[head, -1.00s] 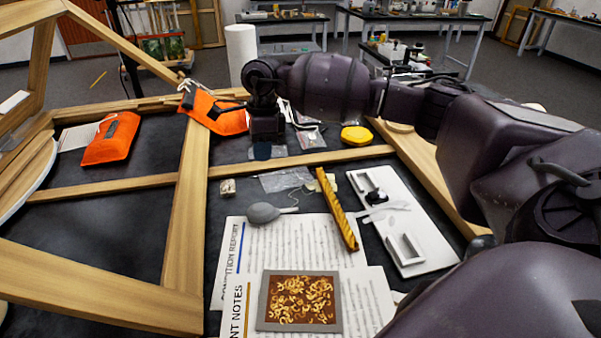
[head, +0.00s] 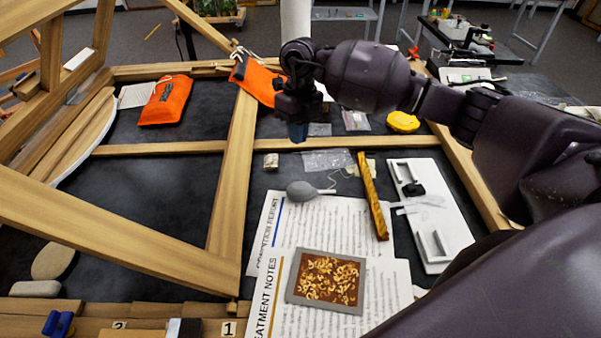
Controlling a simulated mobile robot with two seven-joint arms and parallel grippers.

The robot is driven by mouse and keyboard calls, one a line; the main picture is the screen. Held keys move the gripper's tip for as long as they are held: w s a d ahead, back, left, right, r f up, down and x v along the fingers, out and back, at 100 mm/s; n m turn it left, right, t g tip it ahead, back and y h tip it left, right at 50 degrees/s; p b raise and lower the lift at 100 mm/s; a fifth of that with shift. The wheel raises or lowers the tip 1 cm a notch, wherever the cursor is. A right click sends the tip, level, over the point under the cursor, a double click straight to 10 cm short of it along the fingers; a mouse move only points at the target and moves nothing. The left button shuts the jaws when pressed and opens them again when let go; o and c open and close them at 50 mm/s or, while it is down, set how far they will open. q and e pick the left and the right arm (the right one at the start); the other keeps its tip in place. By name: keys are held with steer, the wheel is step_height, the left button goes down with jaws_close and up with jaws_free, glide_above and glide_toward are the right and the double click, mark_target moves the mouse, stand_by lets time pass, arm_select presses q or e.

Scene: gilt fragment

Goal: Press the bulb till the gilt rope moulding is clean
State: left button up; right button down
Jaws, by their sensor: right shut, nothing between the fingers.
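The gilt rope moulding (head: 372,197) is a twisted gold strip lying at a slant on the printed sheets and the dark table. The grey bulb (head: 301,191), a blower with a thin nozzle pointing right, lies on the upper part of the sheets, left of the moulding. My right gripper (head: 297,132) hangs above the table beyond the bulb, pointing down, near the wooden crossbar. It is shut and empty, apart from both the bulb and the moulding. My left gripper is not in view.
Wooden stretcher frames (head: 233,190) rise on the left and cross the table. A white tray (head: 451,236) lies right of the moulding. A framed panel of gold curls (head: 327,280) rests on the papers. Orange pouches (head: 166,101) and a yellow object (head: 403,122) lie farther back.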

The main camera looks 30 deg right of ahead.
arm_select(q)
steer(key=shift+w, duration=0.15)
arm_select(e)
steer(key=m, duration=0.7)
steer(key=shift+d+m+h, duration=0.3)
steer(key=shift+d, duration=0.1)
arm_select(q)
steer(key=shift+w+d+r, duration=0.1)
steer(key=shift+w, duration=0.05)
arm_select(e)
steer(key=p, duration=0.1)
glide_toward(300, 187)
steer(key=x, duration=0.6)
steer(key=shift+s+a+r, duration=0.1)
steer(key=shift+s, duration=0.15)
steer(key=shift+w+f, duration=0.15)
steer(key=shift+f, duration=0.5)
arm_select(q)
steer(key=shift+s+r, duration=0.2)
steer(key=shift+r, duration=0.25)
